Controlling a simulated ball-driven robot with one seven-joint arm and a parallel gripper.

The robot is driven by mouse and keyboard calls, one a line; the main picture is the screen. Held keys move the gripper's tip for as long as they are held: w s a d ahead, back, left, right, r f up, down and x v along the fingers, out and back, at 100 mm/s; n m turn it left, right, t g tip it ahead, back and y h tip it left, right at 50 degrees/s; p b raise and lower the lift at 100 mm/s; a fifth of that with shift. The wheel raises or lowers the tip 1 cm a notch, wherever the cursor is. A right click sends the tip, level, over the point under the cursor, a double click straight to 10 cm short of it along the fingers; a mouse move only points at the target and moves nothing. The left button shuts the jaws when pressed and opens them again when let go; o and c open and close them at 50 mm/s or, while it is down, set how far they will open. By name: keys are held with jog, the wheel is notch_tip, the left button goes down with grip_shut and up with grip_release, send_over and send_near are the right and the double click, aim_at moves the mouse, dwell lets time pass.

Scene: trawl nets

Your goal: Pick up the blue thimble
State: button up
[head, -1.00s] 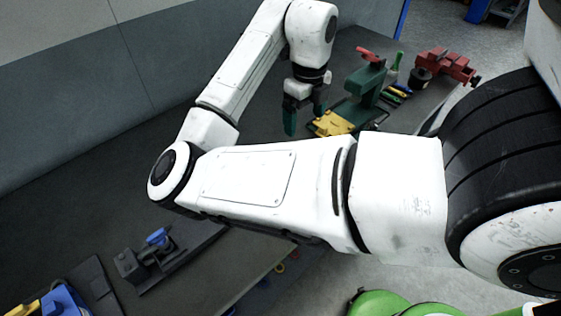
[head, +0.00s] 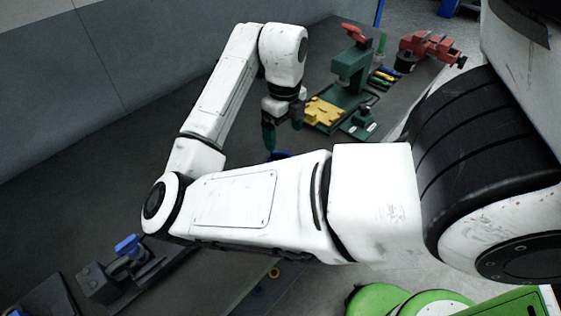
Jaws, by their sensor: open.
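My gripper (head: 284,131) hangs over the dark bench with its two green fingers pointing down, spread apart and empty. A small blue object (head: 281,155) shows just below the fingertips, above the upper edge of my forearm. My arm hides most of it, so I cannot tell for certain that it is the blue thimble. I cannot tell how high the fingers are above it.
A green press (head: 352,70) with a yellow block (head: 324,112) stands right of the gripper, with a red vise (head: 431,47) beyond. A dark tool with a blue handle (head: 127,244) lies at lower left. Bare bench (head: 90,180) lies left of my arm.

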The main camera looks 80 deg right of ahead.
aim_at(281, 157)
jog(key=shift+w+a+f, duration=0.1)
jog(key=shift+w+f, duration=0.05)
jog(key=shift+f, duration=1.85)
jog(key=shift+w+a+f, duration=0.1)
jog(key=shift+w+f, duration=0.05)
jog(key=shift+f, duration=1.8)
jog(key=shift+c, duration=0.3)
jog(key=c, duration=1.1)
jog(key=shift+r, duration=0.1)
